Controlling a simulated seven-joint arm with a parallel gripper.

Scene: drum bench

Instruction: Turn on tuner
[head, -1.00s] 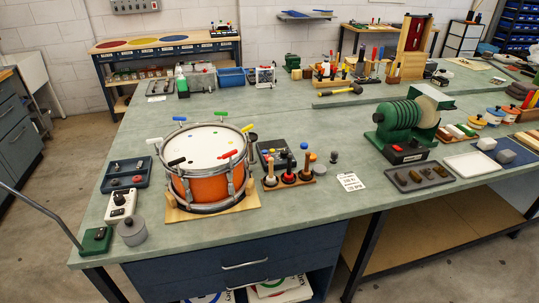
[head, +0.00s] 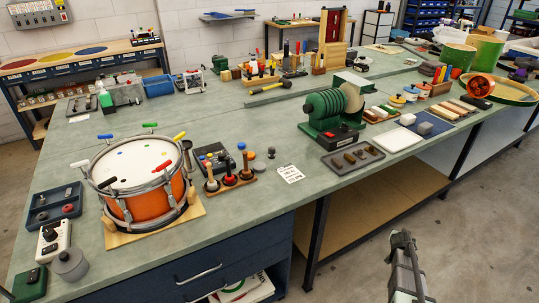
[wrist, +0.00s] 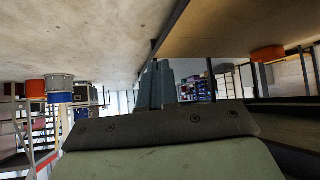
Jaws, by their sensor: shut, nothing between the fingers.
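I cannot tell for sure which device is the tuner. A white box with dark knobs (head: 53,238) stands on the bench left of the orange drum (head: 143,205). A small green box (head: 30,283) lies in front of it at the bench's left end. A dark unit with coloured buttons (head: 212,158) lies right of the drum. My gripper (head: 401,240) is at the lower right of the head view, over the floor and clear of the bench. It is shut and empty. In the wrist view its fingers (wrist: 157,85) are together, touching nothing.
A grey tray (head: 54,205) and grey round pot (head: 69,264) sit near the white box. Upright mallets (head: 229,177) stand in a wooden rack. A green grinder-like machine (head: 330,114) stands mid-bench. Open floor lies in front of the bench.

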